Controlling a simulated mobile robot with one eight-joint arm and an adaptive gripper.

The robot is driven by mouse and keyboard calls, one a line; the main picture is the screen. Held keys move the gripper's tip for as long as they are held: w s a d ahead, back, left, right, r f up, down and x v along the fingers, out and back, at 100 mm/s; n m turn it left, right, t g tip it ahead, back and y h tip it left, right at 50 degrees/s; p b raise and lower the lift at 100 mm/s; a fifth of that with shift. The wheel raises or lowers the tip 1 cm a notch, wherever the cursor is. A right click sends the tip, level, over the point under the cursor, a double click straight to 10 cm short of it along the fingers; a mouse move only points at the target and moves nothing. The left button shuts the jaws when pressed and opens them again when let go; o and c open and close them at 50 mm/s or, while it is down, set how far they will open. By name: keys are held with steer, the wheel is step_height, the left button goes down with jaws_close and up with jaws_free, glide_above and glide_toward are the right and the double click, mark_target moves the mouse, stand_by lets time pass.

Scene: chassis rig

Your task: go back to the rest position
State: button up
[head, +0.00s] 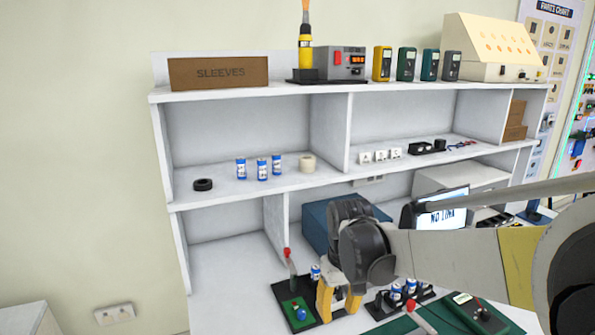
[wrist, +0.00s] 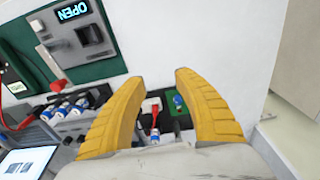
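My gripper (head: 338,312) is low over the workbench, in front of the shelf unit, with its yellow fingers pointing down. In the wrist view my gripper (wrist: 159,78) has its two fingers well apart, and nothing is held between them. A small blue-and-white cell (head: 315,271) stands beside the left finger in the head view; a cell (wrist: 155,136) also shows between the fingers in the wrist view. A black fixture with a green pad (head: 290,300), a red-tipped lever and a blue knob lies just left of my gripper.
A rack with blue-and-white cells (head: 396,293) stands right of my gripper, near a green mat (head: 402,326). A monitor (head: 447,213) and a blue box (head: 316,222) are behind. The shelf (head: 230,190) above holds several cells and tape rolls. The wall area at left is clear.

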steer(key=s+d+r+m+t, duration=0.2)
steer(key=s+d, duration=0.3)
steer(key=s, duration=0.3)
steer(key=s+d+r+m+t, duration=0.2)
steer(key=s+d+r+t, duration=0.2)
steer(key=s, duration=0.5)
steer(key=shift+d+r+t, duration=0.25)
steer(key=shift+d+t, duration=0.05)
steer(key=shift+d, duration=0.05)
